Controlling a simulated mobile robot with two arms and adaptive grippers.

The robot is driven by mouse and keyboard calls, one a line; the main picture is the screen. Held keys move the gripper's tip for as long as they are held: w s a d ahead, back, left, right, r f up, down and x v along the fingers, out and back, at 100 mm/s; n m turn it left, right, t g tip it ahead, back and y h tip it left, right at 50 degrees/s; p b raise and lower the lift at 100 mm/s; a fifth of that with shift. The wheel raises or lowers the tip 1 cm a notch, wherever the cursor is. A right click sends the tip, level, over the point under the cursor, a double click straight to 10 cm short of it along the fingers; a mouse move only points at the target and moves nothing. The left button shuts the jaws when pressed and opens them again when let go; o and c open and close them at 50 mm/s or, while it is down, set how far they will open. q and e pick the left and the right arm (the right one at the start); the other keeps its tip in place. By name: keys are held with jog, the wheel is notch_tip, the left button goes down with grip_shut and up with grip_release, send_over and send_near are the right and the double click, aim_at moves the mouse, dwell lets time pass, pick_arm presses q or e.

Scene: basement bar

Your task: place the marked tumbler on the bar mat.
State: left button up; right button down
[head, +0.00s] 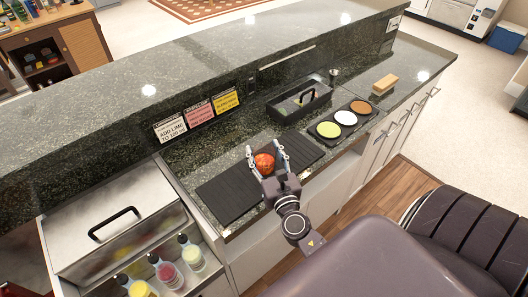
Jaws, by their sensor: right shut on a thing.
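My right gripper (264,152) reaches in from below over the counter. Its two fingers are closed around a round, mottled orange-red thing (264,163). Seen from above, I cannot tell for sure that this is the marked tumbler, and no other tumbler stands out. A black ribbed bar mat (228,197) lies on the counter, left of and below the gripper. Black matting (299,149) also shows right of the gripper; the gripper hides whether it is the same piece. I cannot tell whether the held thing touches the mat. My left gripper is not in view.
A black open box (285,111) and a tray (326,142) with green, white and brown rounds stand right of the mat. A tan block (385,84) lies farther right. Note cards (198,113) are on the raised ledge's face. A steel lidded bin (112,222) and bottles (167,273) are at left.

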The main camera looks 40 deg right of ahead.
jog(key=shift+f, duration=0.15)
jog(key=c, duration=0.9)
grip_release()
jog(key=shift+o, duration=0.2)
jog(key=shift+s+r, duration=0.1)
jog(key=shift+r, duration=0.15)
jog(key=b+v, duration=0.2)
jog(key=v, duration=0.3)
jog(key=b+v, duration=0.2)
jog(key=v, duration=0.3)
jog(key=shift+s+a+f, duration=0.1)
jog(key=shift+s+f, duration=0.1)
jog(key=shift+s, duration=0.05)
jog(key=shift+s+a+r, duration=0.2)
jog(key=shift+s+a, duration=0.05)
jog(key=shift+s, duration=0.4)
